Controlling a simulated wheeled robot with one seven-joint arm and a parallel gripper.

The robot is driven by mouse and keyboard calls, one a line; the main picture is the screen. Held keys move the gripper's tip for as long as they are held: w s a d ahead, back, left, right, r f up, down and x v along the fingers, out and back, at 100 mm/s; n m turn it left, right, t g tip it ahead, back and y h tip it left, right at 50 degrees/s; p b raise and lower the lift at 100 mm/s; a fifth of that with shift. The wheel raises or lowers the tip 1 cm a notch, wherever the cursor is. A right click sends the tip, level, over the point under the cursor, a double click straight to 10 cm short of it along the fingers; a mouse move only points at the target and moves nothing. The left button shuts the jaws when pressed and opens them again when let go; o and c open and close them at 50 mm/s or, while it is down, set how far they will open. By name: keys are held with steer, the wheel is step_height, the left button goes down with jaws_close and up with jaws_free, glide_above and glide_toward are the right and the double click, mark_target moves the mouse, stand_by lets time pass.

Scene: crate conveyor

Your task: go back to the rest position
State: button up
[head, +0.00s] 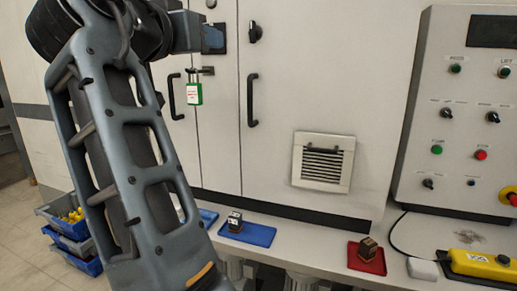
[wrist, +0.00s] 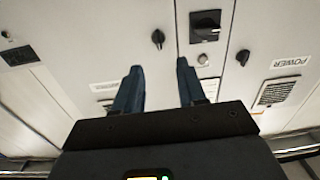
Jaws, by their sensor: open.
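My gripper (wrist: 160,88) is in the wrist view, with its two dark blue fingers apart and nothing between them. It faces the white cabinet (wrist: 95,50), which carries black knobs. In the head view my arm rises across the left side, and the gripper itself is not clearly visible there. The cabinet (head: 310,80) fills the middle of the head view.
A ledge below the cabinet holds a blue tray (head: 262,238) with a small dark block (head: 234,222), and a red tray (head: 377,266) with another block (head: 367,249). A yellow pendant (head: 482,264) lies at right, below a control panel (head: 465,150). Blue crates (head: 75,228) stand at lower left.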

steer(key=d+f+n+y+p, duration=0.1)
steer(key=d+f+n+y, duration=0.15)
steer(key=f, duration=0.85)
steer(key=d+f+n+y, duration=0.15)
steer(key=d+f, duration=0.25)
steer(key=f, duration=0.8)
steer(key=s+d+f+n+g+y+p, duration=0.1)
steer(key=s+d+f, duration=0.4)
steer(key=f, duration=0.4)
steer(key=s+d+f+n+g+y+p, duration=0.1)
steer(key=s+d+f+n, duration=0.1)
steer(key=s+d+f, duration=0.5)
steer(key=s+d+f+y+p, duration=0.1)
steer(key=s+d+f, duration=0.3)
steer(key=s, duration=0.6)
steer(key=s+d+f, duration=0.3)
steer(key=s+d, duration=0.1)
steer(key=s, duration=0.6)
steer(key=s+d+r+m+p, duration=0.1)
steer(key=s+r, duration=0.3)
steer(key=s, duration=0.5)
steer(key=s+d+r+m+h, duration=0.1)
steer(key=s+d+r+m, duration=0.2)
steer(key=s, duration=0.7)
step_height(320, 180, up, 2)
steer(key=shift+d+r+p, duration=0.2)
steer(key=shift+d+p, duration=0.2)
